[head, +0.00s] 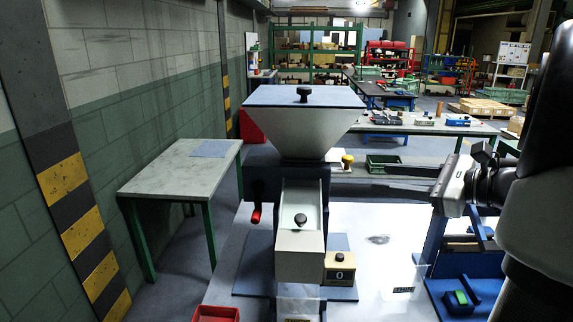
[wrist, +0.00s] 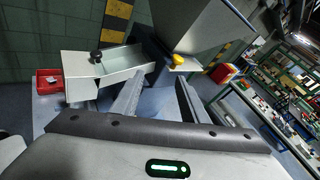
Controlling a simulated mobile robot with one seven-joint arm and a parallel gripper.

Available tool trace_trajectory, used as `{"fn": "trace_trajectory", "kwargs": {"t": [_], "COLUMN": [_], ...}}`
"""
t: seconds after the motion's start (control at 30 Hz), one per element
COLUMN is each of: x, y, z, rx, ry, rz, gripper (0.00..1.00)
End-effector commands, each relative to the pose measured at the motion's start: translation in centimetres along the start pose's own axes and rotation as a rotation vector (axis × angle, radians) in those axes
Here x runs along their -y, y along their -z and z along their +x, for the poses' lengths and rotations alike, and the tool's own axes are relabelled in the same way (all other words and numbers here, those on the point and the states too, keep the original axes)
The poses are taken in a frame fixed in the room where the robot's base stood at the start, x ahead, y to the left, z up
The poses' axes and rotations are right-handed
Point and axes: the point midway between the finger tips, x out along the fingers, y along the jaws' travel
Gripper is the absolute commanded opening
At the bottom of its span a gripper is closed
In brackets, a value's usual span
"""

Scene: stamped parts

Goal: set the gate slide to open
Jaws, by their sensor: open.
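The hopper (head: 305,125) is a grey funnel under a flat lid with a black knob; it also shows in the wrist view (wrist: 208,30). A yellow knob (head: 347,160), which looks like the gate slide's handle, sticks out on the right of the hopper neck. It also shows in the wrist view (wrist: 177,60). My gripper (head: 366,178) is open and empty, right of the neck. In the wrist view its fingers (wrist: 158,80) point toward the hopper, with the knob beyond the right fingertip, apparently apart from it.
A pale chute (head: 301,240) with a black knob slopes down in front of the hopper. A red-handled lever (head: 256,214) is on the left. A red bin (head: 216,314) is at front left; the bench right of the hopper is mostly clear.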

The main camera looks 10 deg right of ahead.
Motion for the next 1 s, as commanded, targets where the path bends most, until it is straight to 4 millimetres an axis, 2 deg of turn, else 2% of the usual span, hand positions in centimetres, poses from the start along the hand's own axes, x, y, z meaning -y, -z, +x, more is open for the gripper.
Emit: {"fn": "trace_trajectory", "kwargs": {"t": [0.03, 0.2, 0.37, 0.57, 1.0], "x": [0.5, 1.7, 2.1, 2.5, 4.0], "y": [1.6, 2.6, 2.4, 1.6, -0.3], "z": [-1.3, -4.1, -3.8, -0.4, 8.8], "rx": [0.060, 0.209, 0.239, 0.236, 0.234], "ry": [0.040, 0.113, 0.121, 0.118, 0.119], "rz": [0.110, 0.308, 0.339, 0.336, 0.333], "gripper": [0.40, 0.40, 0.40, 0.40, 0.40]}}
